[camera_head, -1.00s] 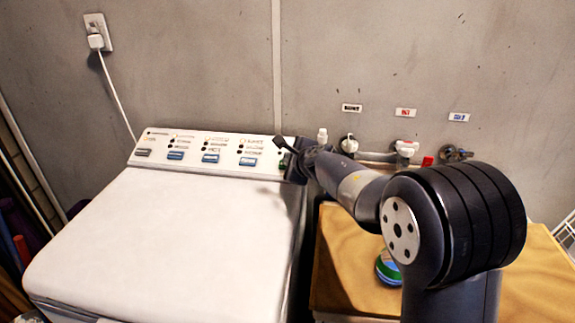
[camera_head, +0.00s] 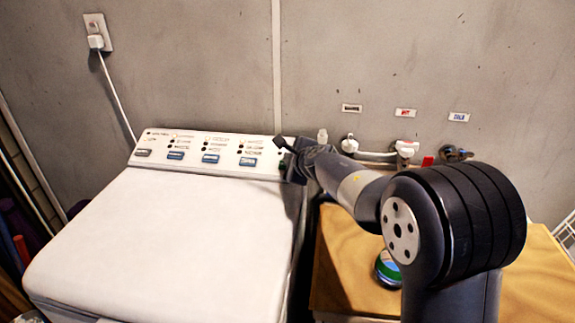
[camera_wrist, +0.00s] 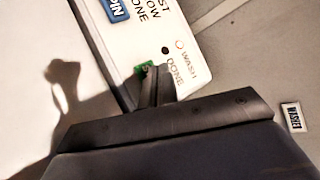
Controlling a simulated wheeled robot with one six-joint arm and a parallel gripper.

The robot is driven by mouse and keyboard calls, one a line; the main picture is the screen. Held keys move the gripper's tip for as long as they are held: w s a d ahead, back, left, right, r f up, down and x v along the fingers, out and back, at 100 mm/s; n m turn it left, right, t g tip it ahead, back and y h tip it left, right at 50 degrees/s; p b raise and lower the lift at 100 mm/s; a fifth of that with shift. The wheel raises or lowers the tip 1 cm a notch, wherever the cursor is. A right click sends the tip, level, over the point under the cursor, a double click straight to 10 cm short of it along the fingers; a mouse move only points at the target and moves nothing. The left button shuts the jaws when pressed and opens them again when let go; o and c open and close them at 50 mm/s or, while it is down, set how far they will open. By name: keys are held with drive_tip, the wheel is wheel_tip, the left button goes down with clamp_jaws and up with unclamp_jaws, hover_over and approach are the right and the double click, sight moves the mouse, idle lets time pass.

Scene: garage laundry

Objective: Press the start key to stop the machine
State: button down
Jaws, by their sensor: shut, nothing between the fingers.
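The white washing machine (camera_head: 160,235) stands at the left with its lid shut. Its control panel (camera_head: 215,140) runs along the back edge with a row of blue keys and small indicator dots. A green key (camera_wrist: 147,67) at the panel's right end shows in the wrist view, partly covered by my fingers. Beside it are the words WASH, with a red ring, and DONE, with a dark dot. My gripper (camera_wrist: 150,84) is shut and empty, its fingertips at the green key. I cannot tell whether they touch it. In the head view my gripper (camera_head: 285,146) is over the panel's right end.
A tan-topped surface (camera_head: 340,255) with a round green-and-blue tin (camera_head: 387,268) lies right of the machine. Taps (camera_head: 405,149) and pipes are on the wall behind. A plugged cord (camera_head: 115,90) hangs at the left. Rolled items stand at the far left.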

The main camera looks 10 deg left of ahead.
drive_tip(key=shift+f, duration=0.1)
idle(0.3)
drive_tip(key=shift+w+f+b, duration=0.2)
drive_tip(key=shift+f+b, duration=0.1)
drive_tip(key=shift+w+f+b, duration=0.15)
drive_tip(key=shift+f+b, duration=0.35)
drive_tip(key=shift+f, duration=0.2)
idle(1.2)
drive_tip(key=shift+s+r+p, duration=0.3)
drive_tip(key=shift+r+p, duration=0.4)
drive_tip(key=shift+r, duration=0.2)
drive_tip(key=shift+s+r+p, duration=0.1)
drive_tip(key=shift+r+p, duration=0.3)
drive_tip(key=shift+r, duration=0.1)
drive_tip(key=r+p, duration=0.1)
drive_tip(key=s+r+p, duration=0.1)
drive_tip(key=r+p, duration=0.1)
drive_tip(key=shift+s+d+r, duration=0.1)
drive_tip(key=shift+s+r, duration=0.25)
drive_tip(key=shift+r, duration=0.05)
